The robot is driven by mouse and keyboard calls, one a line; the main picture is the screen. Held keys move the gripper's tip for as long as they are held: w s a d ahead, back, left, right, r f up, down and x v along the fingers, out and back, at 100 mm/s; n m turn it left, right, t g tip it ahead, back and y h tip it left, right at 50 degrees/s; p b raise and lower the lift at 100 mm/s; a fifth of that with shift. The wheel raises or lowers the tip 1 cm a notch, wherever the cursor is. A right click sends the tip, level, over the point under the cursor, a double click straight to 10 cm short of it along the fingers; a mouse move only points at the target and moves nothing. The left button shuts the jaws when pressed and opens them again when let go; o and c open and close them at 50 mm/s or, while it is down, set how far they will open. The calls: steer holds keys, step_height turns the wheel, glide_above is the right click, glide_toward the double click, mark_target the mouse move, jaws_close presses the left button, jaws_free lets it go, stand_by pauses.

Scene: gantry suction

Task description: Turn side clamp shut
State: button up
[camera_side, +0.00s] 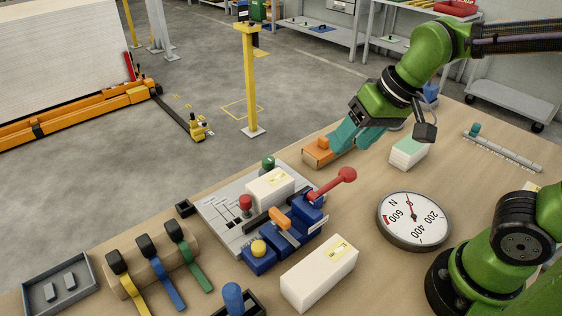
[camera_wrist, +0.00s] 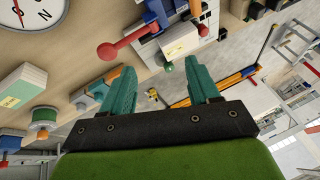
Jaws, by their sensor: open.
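The side clamp (camera_side: 290,232) is blue, with a red lever ending in a red ball (camera_side: 347,175), an orange part (camera_side: 281,219) and a yellow knob (camera_side: 258,248). It stands at the front edge of a grey fixture plate (camera_side: 215,212). The lever tilts up and to the right. A white block (camera_side: 270,188) with a yellow label sits on the plate. My gripper (camera_side: 352,136) has teal fingers and is behind the lever, apart from the clamp. In the wrist view my gripper (camera_wrist: 162,88) is open and empty; the red ball (camera_wrist: 107,51) shows beyond the left finger.
An orange-topped box (camera_side: 318,153) is close by my fingers; I cannot tell if they touch. A round dial (camera_side: 414,220) lies right of the clamp. A white box (camera_side: 320,275) stands in front, and a rack with coloured levers (camera_side: 155,262) at left.

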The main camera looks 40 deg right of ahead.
steer(key=shift+s+d+t, duration=0.2)
steer(key=shift+s+d, duration=0.15)
steer(key=shift+s, duration=0.35)
steer(key=shift+s+d+t, duration=0.2)
steer(key=shift+s+d, duration=0.15)
steer(key=shift+s, duration=0.35)
steer(key=shift+s+d+r+m+t, duration=0.35)
steer(key=shift+s+d+r+t, duration=0.1)
steer(key=shift+s+d, duration=0.15)
steer(key=shift+s+d+r+m+t, duration=0.35)
steer(key=shift+s+d+t, duration=0.1)
steer(key=shift+s+d, duration=0.1)
